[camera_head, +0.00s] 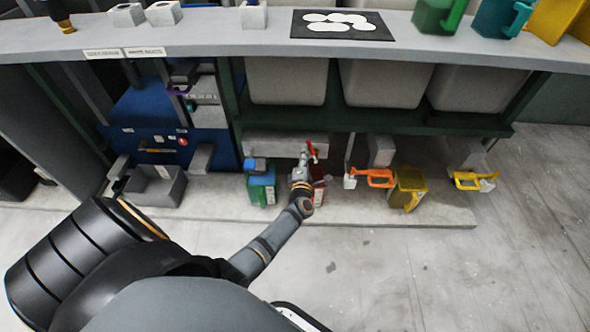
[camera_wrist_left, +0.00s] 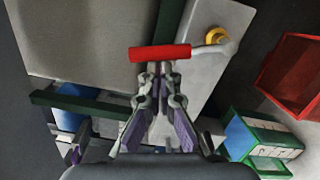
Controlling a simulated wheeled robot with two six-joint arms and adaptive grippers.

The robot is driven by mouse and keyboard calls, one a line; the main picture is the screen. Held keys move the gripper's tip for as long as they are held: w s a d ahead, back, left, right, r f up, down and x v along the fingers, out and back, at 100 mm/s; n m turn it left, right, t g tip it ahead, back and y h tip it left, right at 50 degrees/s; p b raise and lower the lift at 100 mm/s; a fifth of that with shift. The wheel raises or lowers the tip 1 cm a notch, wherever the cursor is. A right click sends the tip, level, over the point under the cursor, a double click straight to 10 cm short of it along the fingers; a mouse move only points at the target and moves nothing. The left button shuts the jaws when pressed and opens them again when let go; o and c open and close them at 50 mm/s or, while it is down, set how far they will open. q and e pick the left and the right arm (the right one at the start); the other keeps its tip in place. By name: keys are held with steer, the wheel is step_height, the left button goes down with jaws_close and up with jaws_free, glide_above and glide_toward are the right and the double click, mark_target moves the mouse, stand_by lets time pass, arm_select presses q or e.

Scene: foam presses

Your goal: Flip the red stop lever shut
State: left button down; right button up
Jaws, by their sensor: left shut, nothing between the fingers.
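The red stop lever (camera_head: 312,150) stands in front of the grey block under the counter. In the left wrist view its red grip (camera_wrist_left: 160,53) lies crosswise, and a bare metal rod runs right from it to a brass pivot (camera_wrist_left: 215,36) on a pale grey housing. My left gripper (camera_head: 304,158) is shut and empty. In the left wrist view its fingertips (camera_wrist_left: 158,68) meet the near edge of the red grip in the picture. Whether they touch it I cannot tell. My right gripper is not in view.
Below the lever a green container (camera_head: 262,187) and a red one (camera_wrist_left: 290,76) stand on the low plinth. To the right are an orange handle (camera_head: 375,178), an olive jug (camera_head: 408,188) and a yellow handle (camera_head: 470,180). The counter (camera_head: 220,35) overhangs above. The floor at right is clear.

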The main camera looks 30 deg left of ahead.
arm_select(q)
steer(key=shift+w+d+r+m+p, duration=0.3)
steer(key=shift+d+m+p, duration=0.1)
steer(key=shift+d+m, duration=0.1)
steer(key=shift+w+d+r+m+p, duration=0.25)
steer(key=shift+d+m+p, duration=0.15)
steer(key=shift+m, duration=0.1)
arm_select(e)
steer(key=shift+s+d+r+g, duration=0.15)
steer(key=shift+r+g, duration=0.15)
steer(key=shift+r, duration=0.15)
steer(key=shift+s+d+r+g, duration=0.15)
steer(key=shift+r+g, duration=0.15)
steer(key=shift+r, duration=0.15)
arm_select(q)
steer(key=shift+w+d, duration=0.1)
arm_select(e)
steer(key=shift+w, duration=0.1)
